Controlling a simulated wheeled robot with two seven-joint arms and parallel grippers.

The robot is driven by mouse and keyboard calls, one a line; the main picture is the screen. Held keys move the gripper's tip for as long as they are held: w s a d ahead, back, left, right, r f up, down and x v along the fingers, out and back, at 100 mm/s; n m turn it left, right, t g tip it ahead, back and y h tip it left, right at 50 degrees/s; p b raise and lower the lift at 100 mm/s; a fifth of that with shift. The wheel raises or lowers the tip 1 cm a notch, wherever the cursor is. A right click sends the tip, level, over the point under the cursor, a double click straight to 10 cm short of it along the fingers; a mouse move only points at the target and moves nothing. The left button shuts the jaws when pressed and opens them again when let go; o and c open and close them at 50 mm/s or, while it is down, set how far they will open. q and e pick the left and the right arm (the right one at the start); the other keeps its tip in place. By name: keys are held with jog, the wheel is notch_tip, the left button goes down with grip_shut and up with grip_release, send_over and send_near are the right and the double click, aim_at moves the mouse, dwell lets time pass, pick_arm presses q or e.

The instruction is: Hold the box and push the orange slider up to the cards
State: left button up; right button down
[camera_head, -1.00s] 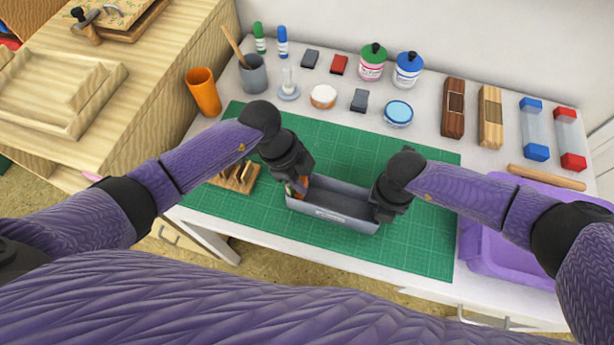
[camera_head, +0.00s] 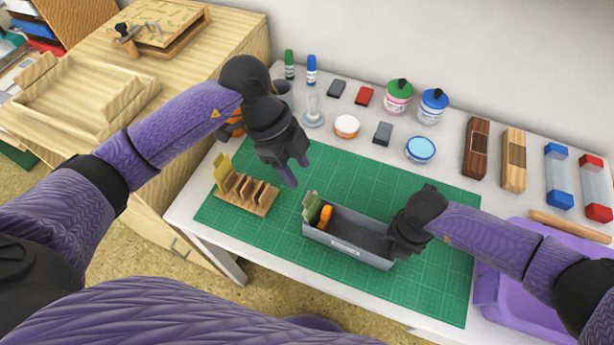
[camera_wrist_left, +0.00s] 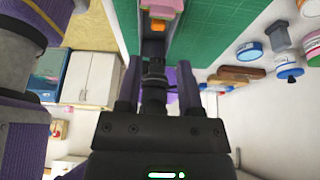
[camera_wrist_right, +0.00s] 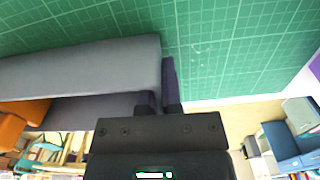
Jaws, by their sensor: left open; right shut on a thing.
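A grey open box (camera_head: 340,243) lies on the green mat. The orange slider (camera_head: 325,215) stands inside the box near its left end. My left gripper (camera_head: 296,178) is open and empty, raised above the mat behind and left of the box. The left wrist view shows the orange slider (camera_wrist_left: 159,25).
A wooden rack (camera_head: 247,192) with several slots and cards stands left of the box. Pots, stamps and bottles line the back of the table. A purple tray (camera_head: 520,285) lies at the right. The green mat (camera_head: 360,185) behind the box is clear.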

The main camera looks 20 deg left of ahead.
aim_at(327, 210)
pick_arm(q)
jog(key=shift+s+d, duration=0.1)
jog(key=shift+d, duration=0.85)
jog(key=shift+d+f, duration=0.15)
jog(key=x, duration=1.1)
jog(key=shift+d+f, duration=0.1)
jog(key=shift+f, duration=0.15)
grip_shut()
